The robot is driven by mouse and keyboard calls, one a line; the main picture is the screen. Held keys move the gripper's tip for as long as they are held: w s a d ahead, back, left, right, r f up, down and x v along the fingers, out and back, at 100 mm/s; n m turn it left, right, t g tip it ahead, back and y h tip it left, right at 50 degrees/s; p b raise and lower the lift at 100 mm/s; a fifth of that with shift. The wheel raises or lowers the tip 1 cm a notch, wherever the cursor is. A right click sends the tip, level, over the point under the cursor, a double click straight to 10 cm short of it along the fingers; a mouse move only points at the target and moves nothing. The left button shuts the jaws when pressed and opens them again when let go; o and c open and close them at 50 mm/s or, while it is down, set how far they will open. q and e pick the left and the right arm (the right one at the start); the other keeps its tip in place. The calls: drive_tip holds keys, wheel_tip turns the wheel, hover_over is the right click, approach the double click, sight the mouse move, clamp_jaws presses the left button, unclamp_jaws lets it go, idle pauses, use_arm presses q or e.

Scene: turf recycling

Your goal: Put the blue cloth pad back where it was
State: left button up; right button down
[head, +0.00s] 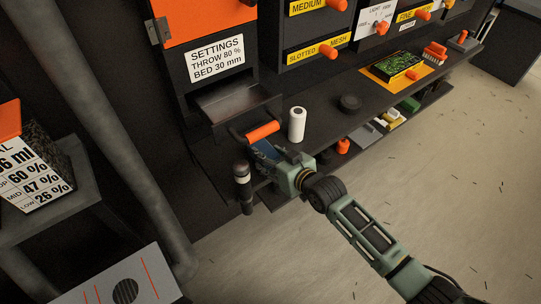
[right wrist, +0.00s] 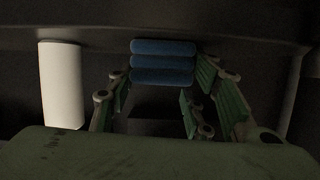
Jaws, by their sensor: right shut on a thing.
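The blue cloth pad (right wrist: 163,62) shows in the right wrist view as a stack of rounded blue layers between the fingers of my right gripper (right wrist: 163,76). In the head view my right gripper (head: 272,160) is at the near left end of the dark bench, and a small patch of the blue pad (head: 262,150) shows beside its fingers. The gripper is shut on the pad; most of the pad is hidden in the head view. I cannot tell whether the pad touches the bench. My left gripper is not in view.
A white roll (head: 297,124) stands close behind the gripper, with an orange handle (head: 263,131) beside it. A black cylinder with a pale band (head: 242,180) is just left of the gripper. A black puck (head: 350,103) sits farther along the bench (head: 325,125). A metal chute (head: 232,100) overhangs.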

drive_tip(key=c, duration=0.9)
unclamp_jaws()
drive_tip(key=shift+f, duration=0.1)
drive_tip(key=shift+r, duration=0.25)
drive_tip(key=shift+s+d, duration=0.3)
drive_tip(key=v, duration=1.1)
drive_tip(key=shift+s+r+p, duration=0.1)
drive_tip(key=shift+r+p, duration=0.05)
drive_tip(key=shift+p, duration=0.2)
